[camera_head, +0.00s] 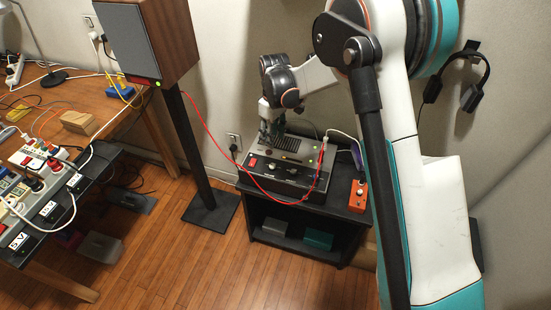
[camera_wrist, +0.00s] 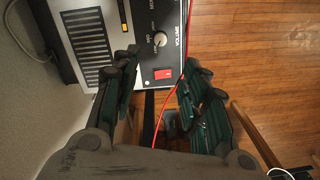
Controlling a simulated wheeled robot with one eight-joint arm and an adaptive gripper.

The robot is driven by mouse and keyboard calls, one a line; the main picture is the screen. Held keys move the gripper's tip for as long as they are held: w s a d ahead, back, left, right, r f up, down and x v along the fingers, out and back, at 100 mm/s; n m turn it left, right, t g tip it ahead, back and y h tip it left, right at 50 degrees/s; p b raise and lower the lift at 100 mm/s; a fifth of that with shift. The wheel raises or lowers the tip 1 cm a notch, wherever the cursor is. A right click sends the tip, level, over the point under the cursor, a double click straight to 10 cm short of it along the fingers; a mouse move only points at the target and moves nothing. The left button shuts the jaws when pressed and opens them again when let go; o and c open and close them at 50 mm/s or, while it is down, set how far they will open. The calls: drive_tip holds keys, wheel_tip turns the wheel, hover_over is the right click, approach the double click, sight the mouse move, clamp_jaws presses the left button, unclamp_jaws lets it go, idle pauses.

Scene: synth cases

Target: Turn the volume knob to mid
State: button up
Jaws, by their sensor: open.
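The grey-and-black amplifier (camera_head: 283,172) stands on a small black stand in the head view. In the wrist view its black panel carries a light round volume knob (camera_wrist: 160,39), with VOLUME printed beside it and small scale labels around it. I cannot read which setting the knob points to. My gripper (camera_wrist: 161,65) is open, with its dark green fingers spread apart. The knob shows beyond the fingertips, near the gap between them, and nothing is held. In the head view my gripper (camera_head: 270,130) hangs over the amplifier's left part; the knob is too small to make out surely there.
A red switch (camera_wrist: 162,74) sits beside the knob. A red cable (camera_wrist: 172,100) runs between the fingers in the wrist view and droops across the amplifier's front. An orange box (camera_head: 358,196) stands right of the amplifier. A speaker (camera_head: 150,42) on a black pole stands left.

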sight(272, 165)
drive_tip(key=f+b, duration=0.2)
drive_tip(key=f, duration=0.5)
drive_tip(key=f+b, duration=0.3)
drive_tip(key=f, duration=0.4)
drive_tip(key=shift+s+a+f, duration=0.15)
drive_tip(key=shift+a, duration=0.05)
clamp_jaws()
